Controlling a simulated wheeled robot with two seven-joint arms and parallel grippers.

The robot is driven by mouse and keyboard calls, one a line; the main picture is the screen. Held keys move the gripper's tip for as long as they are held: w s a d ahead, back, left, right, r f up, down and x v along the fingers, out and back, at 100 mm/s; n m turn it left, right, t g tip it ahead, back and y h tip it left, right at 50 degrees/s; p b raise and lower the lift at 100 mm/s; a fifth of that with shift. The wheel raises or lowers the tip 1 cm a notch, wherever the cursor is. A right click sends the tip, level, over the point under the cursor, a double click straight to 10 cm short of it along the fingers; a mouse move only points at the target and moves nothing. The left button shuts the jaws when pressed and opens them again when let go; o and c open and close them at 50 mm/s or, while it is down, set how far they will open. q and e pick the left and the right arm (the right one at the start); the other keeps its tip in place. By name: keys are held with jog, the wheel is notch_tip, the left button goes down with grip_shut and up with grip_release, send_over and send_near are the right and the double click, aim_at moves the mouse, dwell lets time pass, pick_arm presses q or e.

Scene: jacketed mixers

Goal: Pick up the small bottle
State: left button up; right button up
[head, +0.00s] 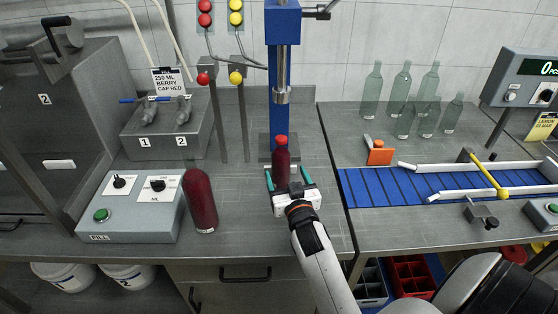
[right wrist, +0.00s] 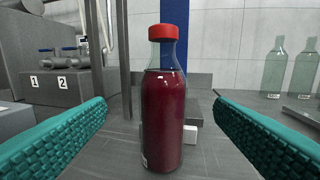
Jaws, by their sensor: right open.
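The small bottle (head: 281,167) stands upright on the grey counter in front of the blue post, filled with dark red liquid and closed with a red cap. It also shows in the right wrist view (right wrist: 162,110), in the middle. My right gripper (head: 287,178) is open, with one teal finger on each side of the bottle. In the right wrist view there is a gap between the bottle and each finger (right wrist: 160,135). My left gripper is not in view.
A larger dark red bottle (head: 200,200) is left of my gripper, beside the fill box (head: 130,222). The blue press post (head: 282,90) rises behind the small bottle. A blue conveyor (head: 400,184) is at the right, with several empty bottles (head: 402,85) behind it.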

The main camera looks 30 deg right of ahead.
aim_at(282, 164)
jog(key=x, duration=0.3)
jog(key=shift+w+d+r, duration=0.15)
jog(key=shift+w, duration=0.2)
jog(key=p+x, duration=0.1)
jog(key=x, duration=0.5)
jog(key=shift+s+d+p, duration=0.15)
jog(key=shift+p, duration=0.25)
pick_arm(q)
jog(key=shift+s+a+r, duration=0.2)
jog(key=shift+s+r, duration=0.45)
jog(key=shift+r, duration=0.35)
pick_arm(e)
jog(key=shift+s, duration=0.1)
jog(key=c, duration=0.5)
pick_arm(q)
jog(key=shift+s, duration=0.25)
pick_arm(e)
jog(key=c, duration=0.9)
